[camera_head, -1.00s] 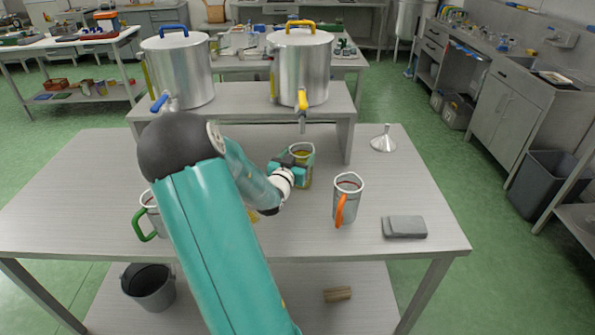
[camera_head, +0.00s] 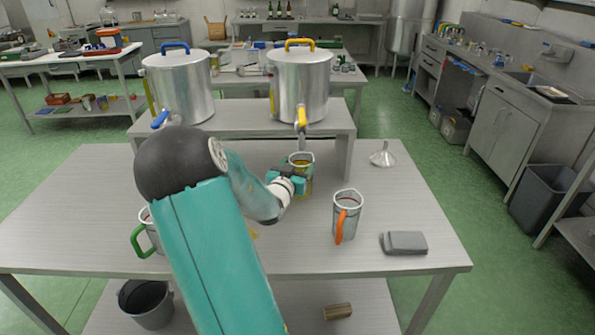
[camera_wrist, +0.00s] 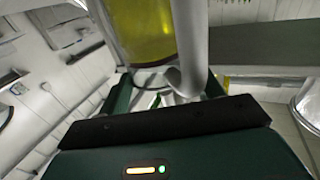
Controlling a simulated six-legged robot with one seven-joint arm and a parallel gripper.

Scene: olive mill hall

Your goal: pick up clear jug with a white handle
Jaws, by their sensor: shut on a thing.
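The clear jug (camera_head: 304,163) with yellow-green liquid is at the right-middle of the near table, under the yellow tap of the right pot. In the wrist view its clear wall and liquid (camera_wrist: 142,30) fill the top, and its white handle (camera_wrist: 188,45) runs down between my fingers. My gripper (camera_head: 290,183) is shut on this handle from the near-left side; it also shows in the wrist view (camera_wrist: 170,92). The jug looks upright. Its base is partly hidden by my gripper, so I cannot tell whether it touches the table.
A jug with an orange handle (camera_head: 347,216) stands just right of my gripper. A green-handled jug (camera_head: 139,240) is partly behind my arm. Two steel pots (camera_head: 180,88) (camera_head: 300,88) stand on a raised shelf (camera_head: 235,122).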

